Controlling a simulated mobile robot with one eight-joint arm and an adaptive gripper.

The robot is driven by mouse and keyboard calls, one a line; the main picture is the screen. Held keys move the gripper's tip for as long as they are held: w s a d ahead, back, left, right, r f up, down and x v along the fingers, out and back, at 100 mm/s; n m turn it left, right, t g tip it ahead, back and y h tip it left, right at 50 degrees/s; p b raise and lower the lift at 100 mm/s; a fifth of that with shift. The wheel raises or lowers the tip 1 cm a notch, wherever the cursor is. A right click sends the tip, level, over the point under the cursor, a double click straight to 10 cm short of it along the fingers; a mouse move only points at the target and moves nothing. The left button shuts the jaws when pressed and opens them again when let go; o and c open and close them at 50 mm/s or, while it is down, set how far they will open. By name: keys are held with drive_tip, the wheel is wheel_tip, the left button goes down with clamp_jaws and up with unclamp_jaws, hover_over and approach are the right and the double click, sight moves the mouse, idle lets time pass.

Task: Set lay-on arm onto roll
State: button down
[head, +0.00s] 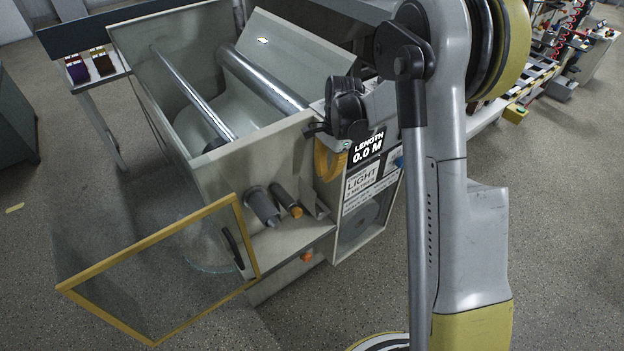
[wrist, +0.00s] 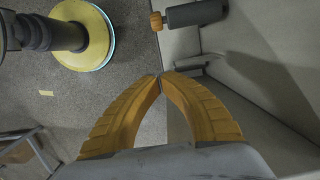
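A grey cylinder with an orange end (head: 286,199) sticks out at the machine's front, left of and below my gripper. A similar one (wrist: 195,14) shows at the top of the wrist view, apart from the fingertips. A large pale rounded roll (head: 213,118) lies inside the machine below the metal rollers. I cannot tell which part is the lay-on arm.
A yellow-framed clear door (head: 160,270) stands open at front left. Two metal rollers (head: 262,76) span the machine. A thicker grey cylinder (head: 261,206) protrudes beside the orange-ended one. The display (head: 367,150) reads "LENGTH 0.0 M". Open floor lies at front.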

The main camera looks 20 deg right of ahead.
sight(286, 201)
drive_tip(key=s+a+f+b, duration=0.2)
drive_tip(key=a+f+b, duration=0.2)
drive_tip(key=f, duration=0.5)
drive_tip(key=shift+a+f+b, duration=0.3)
drive_tip(key=shift+a+b, duration=0.05)
drive_tip(key=shift+a, duration=0.35)
drive_tip(key=shift+s+a+r+h, duration=0.15)
drive_tip(key=shift+s+a+h, duration=0.1)
drive_tip(key=shift+a+h, duration=0.4)
drive_tip(key=shift+a, duration=0.1)
